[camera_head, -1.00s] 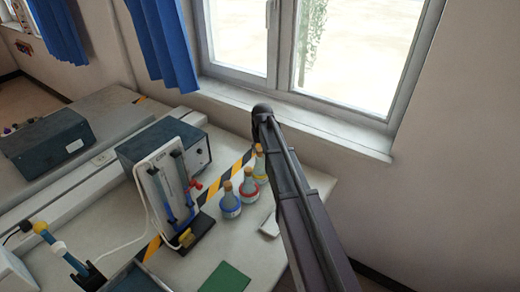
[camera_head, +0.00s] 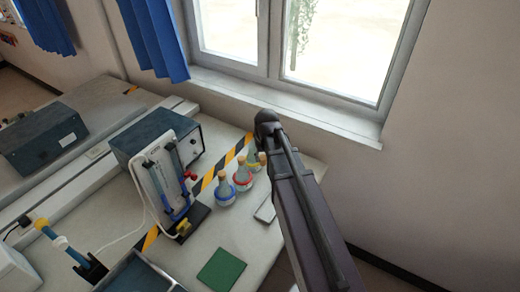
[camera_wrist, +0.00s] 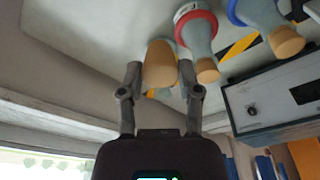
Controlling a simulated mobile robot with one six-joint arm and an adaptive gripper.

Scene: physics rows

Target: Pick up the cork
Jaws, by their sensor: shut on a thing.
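The cork (camera_wrist: 160,62) is a tan, tapered stopper. In the wrist view it sits between the two fingers of my gripper (camera_wrist: 160,88), which is shut on it. A glass flask partly shows behind the cork; I cannot tell whether the cork still touches its neck. In the head view my arm hides the gripper, and the yellow-banded flask (camera_head: 253,162) stands partly behind the arm.
A red-banded flask (camera_wrist: 196,30) and a blue-banded flask (camera_wrist: 258,18), both corked, stand close beside. A grey instrument box (camera_head: 160,140), a stand with blue tubes (camera_head: 170,185) and a green pad (camera_head: 221,270) are on the bench. A window is behind.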

